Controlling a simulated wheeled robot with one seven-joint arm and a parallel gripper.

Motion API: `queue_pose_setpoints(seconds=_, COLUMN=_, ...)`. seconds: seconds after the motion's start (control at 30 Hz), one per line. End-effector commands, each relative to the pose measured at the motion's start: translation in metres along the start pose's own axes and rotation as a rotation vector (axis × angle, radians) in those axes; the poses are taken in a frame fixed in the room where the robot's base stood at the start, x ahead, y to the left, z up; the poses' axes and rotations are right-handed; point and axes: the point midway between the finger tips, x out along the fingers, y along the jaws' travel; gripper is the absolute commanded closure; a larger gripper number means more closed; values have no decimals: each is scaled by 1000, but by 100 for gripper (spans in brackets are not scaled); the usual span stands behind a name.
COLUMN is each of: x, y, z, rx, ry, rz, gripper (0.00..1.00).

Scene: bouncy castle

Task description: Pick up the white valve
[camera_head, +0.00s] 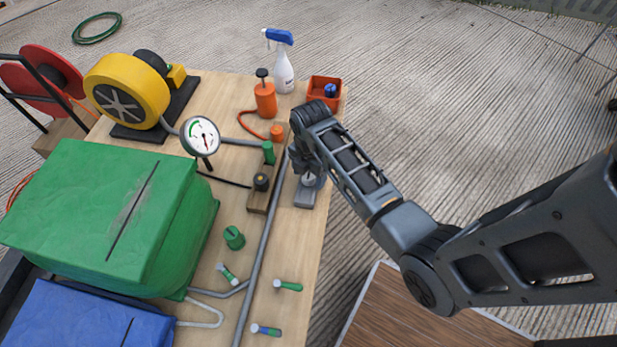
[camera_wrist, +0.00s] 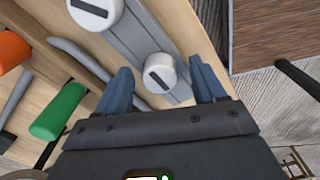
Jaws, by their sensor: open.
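A white valve (camera_wrist: 158,72), a round cap with a dark slot, stands on a grey bar-like base (camera_wrist: 135,42) in the wrist view. It shows between the two blue-grey fingers of my gripper (camera_wrist: 161,68), which are open and apart from its sides. A second, similar white cap (camera_wrist: 95,12) sits further up the same base. In the head view, my gripper (camera_head: 305,168) points down over the grey base (camera_head: 305,197) at the table's right edge and hides most of the white valve. I cannot tell the exact height gap.
A grey pipe (camera_head: 262,255) runs just left of the base. Several green-handled parts lie nearer.

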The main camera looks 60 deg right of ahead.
Motion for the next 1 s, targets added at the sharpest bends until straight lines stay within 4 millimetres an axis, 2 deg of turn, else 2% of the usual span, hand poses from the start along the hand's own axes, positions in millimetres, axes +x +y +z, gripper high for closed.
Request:
queue_pose_setpoints(seconds=0.27, x=2, y=0, z=0, rx=1, ry=0, rz=1, gripper=32)
queue_pose_setpoints(seconds=0.87, x=2, y=0, z=0, rx=1, ry=0, rz=1, gripper=90)
queue_pose_setpoints(seconds=1.0, x=2, y=0, z=0, rx=0, ry=0, rz=1, gripper=92)
